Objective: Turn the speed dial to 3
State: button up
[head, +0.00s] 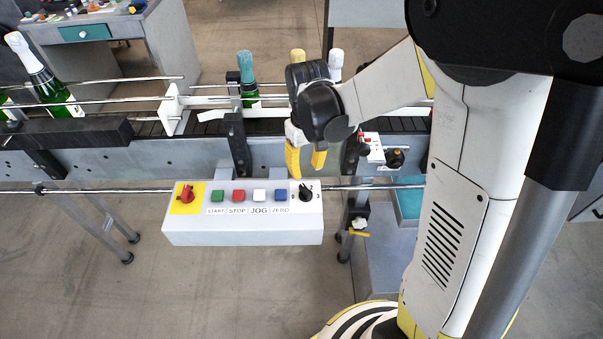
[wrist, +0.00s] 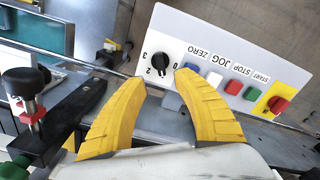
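The speed dial (head: 305,191) is a black round knob at the right end of the white control box's top face. My gripper (head: 306,171) has yellow fingers pointing down, just behind and above the dial in the head view. In the wrist view my gripper (wrist: 161,78) is open, its fingertips apart on either side below the dial, with nothing between them. No contact with the dial shows.
The control box (head: 240,232) also carries a red switch on yellow (head: 186,194) and green, red, white and blue buttons (head: 245,196). A metal rail (head: 110,191) and the conveyor with bottles (head: 246,75) lie behind. A small black knob (head: 395,157) sits to the right.

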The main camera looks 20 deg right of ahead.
aim_at(306, 190)
notch_tip(306, 190, down, 10)
jog(key=b, duration=0.3)
jog(key=shift+r, duration=0.1)
jog(key=shift+c, duration=0.4)
grip_shut()
